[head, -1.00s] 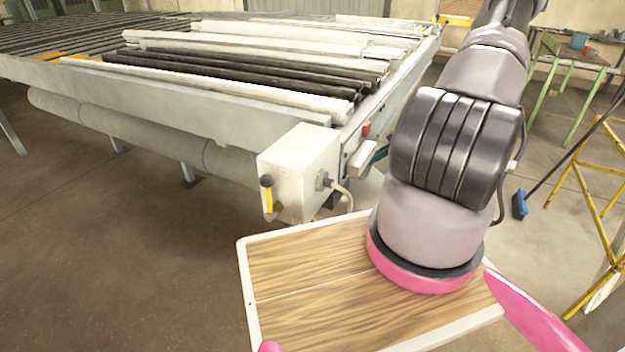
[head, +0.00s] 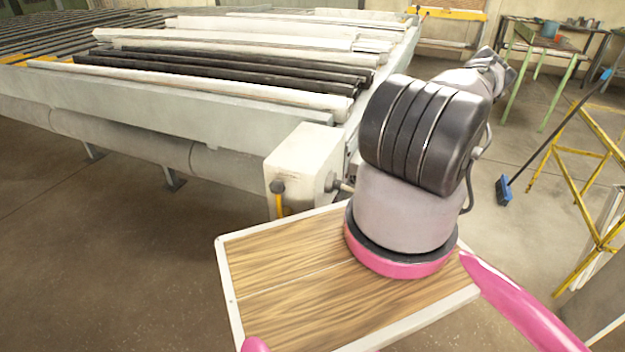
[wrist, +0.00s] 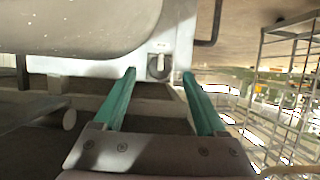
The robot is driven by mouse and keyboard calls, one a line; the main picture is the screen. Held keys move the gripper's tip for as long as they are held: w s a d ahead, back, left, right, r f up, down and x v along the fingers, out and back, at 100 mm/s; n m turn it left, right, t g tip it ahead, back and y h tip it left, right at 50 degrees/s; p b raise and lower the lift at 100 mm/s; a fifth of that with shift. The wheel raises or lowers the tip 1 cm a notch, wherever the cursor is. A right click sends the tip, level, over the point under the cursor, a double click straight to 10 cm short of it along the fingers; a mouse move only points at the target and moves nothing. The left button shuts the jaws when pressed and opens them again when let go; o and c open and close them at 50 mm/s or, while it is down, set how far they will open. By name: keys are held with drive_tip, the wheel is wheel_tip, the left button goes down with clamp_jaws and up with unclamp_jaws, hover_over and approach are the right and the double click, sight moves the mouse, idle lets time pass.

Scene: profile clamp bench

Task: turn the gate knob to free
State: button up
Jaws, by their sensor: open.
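My gripper (wrist: 159,73) shows in the wrist view with its two green fingers apart and nothing held between them. A small round grey knob (wrist: 158,67), seemingly the gate knob, sits on a pale panel ahead, framed between the fingertips. A pale strip stands upright at its top. I cannot tell whether the fingertips reach it; no contact shows. In the head view my arm hides the gripper and this knob. A pale control box (head: 303,160) on the bench corner carries a dark round part with a yellow handle (head: 282,208) hanging down.
The conveyor bench (head: 120,105) holds several white and black profiles (head: 230,66). In the wrist view a large pale rounded body (wrist: 80,25) is close above left, and a dark bent bar (wrist: 215,25) is at upper right. A yellow frame (head: 575,180) stands at right.

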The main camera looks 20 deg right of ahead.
drive_tip(key=shift+x, duration=1.55)
drive_tip(key=shift+c, duration=0.3)
clamp_jaws()
drive_tip(key=n+t+h, duration=0.1)
drive_tip(key=n+t, duration=0.1)
drive_tip(key=n, duration=0.2)
drive_tip(key=n+t+h, duration=0.1)
drive_tip(key=n+t, duration=0.1)
drive_tip(key=n, duration=0.2)
drive_tip(key=n+t+h, duration=0.1)
drive_tip(key=n+t, duration=0.2)
drive_tip(key=n, duration=0.2)
drive_tip(key=shift+s+a+f, duration=0.25)
drive_tip(key=shift+f, duration=0.15)
drive_tip(key=shift+n, duration=0.3)
